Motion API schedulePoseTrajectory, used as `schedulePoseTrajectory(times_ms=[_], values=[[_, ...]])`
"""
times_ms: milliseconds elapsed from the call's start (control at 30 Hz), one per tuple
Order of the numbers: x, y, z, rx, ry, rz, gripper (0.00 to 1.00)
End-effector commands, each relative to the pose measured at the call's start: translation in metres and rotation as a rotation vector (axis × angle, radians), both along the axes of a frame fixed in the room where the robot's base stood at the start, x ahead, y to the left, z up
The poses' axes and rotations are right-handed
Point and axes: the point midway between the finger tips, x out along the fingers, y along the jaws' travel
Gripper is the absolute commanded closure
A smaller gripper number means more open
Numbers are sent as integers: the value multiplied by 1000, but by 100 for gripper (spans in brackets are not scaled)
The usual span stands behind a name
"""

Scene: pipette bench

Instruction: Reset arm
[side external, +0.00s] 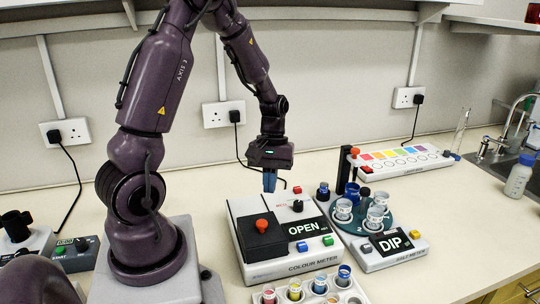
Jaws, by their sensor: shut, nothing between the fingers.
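My purple arm reaches up and over from the left, with its wrist pointing down. My gripper (269,181) is shut and empty, with its bluish fingers together. It shows just above or behind the back of the white colour meter (283,268); I cannot tell the exact gap.
A rack of coloured vials (320,293) is in front. A colour strip panel (405,160) lies behind.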

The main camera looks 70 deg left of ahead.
Motion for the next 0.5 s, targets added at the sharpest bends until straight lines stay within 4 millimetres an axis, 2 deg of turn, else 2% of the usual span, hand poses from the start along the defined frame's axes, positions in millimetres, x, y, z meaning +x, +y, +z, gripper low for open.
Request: schedulePoseTrajectory(times_ms=[100,233,500], values=[[4,8,27,4,-5,0,100],[7,13,50,2,-4,-1,100],[9,19,69,1,0,0,100]])
